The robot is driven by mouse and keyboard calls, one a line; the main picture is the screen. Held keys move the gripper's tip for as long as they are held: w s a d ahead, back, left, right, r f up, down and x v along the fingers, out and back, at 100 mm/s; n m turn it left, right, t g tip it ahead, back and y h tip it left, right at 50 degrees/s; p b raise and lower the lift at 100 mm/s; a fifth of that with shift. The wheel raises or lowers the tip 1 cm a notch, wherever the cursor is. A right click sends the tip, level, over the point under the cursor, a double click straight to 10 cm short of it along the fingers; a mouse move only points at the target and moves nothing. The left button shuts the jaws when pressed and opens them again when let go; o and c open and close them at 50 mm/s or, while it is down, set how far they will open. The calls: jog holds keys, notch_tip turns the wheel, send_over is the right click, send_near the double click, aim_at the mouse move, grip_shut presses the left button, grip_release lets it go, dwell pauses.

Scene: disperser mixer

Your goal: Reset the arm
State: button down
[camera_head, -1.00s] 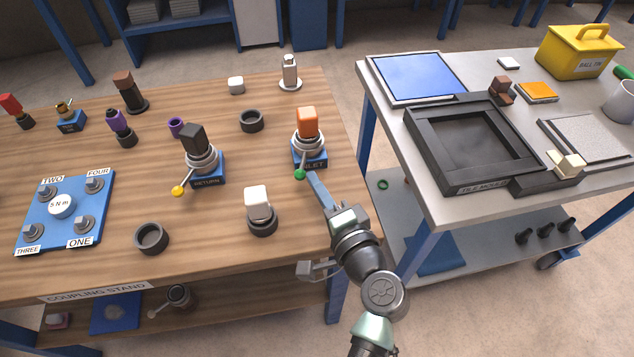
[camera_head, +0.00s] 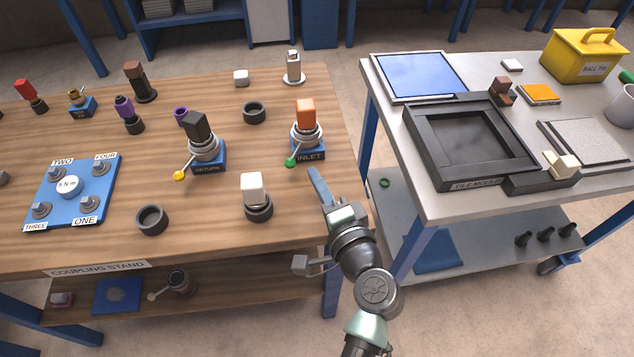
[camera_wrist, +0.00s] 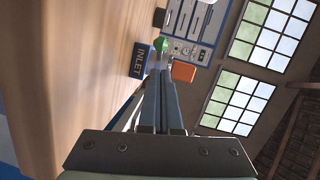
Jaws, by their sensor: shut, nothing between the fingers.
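My gripper (camera_head: 317,182) is above the right front edge of the wooden table, its blue fingers shut and empty. In the wrist view its fingers (camera_wrist: 161,90) lie side by side, pointing at the inlet fitting. The inlet fitting (camera_head: 307,135), with an orange block on top, a blue base labelled INLET and a green-knobbed lever (camera_head: 290,162), stands just beyond the fingertips. The fingers look apart from the green knob in the head view. In the wrist view, the INLET label (camera_wrist: 139,62), green knob (camera_wrist: 160,45) and orange block (camera_wrist: 183,71) show beyond the fingertips.
The return fitting (camera_head: 203,150) with its yellow-knobbed lever stands left of the inlet. A white-topped dark fitting (camera_head: 256,196) is close to my gripper's left. A grey table (camera_head: 480,206) with a black tile mould stands at the right, past a gap.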

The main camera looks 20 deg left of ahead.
jog(key=s+a+v, duration=0.1)
jog(key=v, duration=0.9)
jog(key=w+d+r+n+t+h, duration=0.2)
jog(key=w+r, duration=0.1)
jog(key=r, duration=0.6)
jog(key=w+d+r+n+t+h, duration=0.1)
jog(key=w+d+r+n+t, duration=0.15)
jog(key=r, duration=0.55)
jog(key=w+d+r+n+t+h, duration=0.2)
jog(key=w+r+t, duration=0.15)
jog(key=r, duration=0.55)
jog(key=s+d+r+t+h+p, duration=0.1)
jog(key=r+p, duration=0.4)
jog(key=r, duration=0.8)
jog(key=s+d+r+t+h+p, duration=0.2)
jog(key=s+r, duration=0.4)
jog(key=r, duration=0.7)
jog(key=s+d+r+t+h+p, duration=0.1)
jog(key=s+r+t+h+p, duration=0.2)
jog(key=r+p, duration=0.4)
notch_tip(320, 180, up, 6)
jog(key=shift+s+d+r+t+h+p, duration=0.15)
jog(key=shift+s+d+t+h+p, duration=0.3)
jog(key=shift+t, duration=0.65)
jog(key=shift+w+a+n, duration=0.1)
jog(key=shift+a+n, duration=0.05)
jog(key=shift+n, duration=0.1)
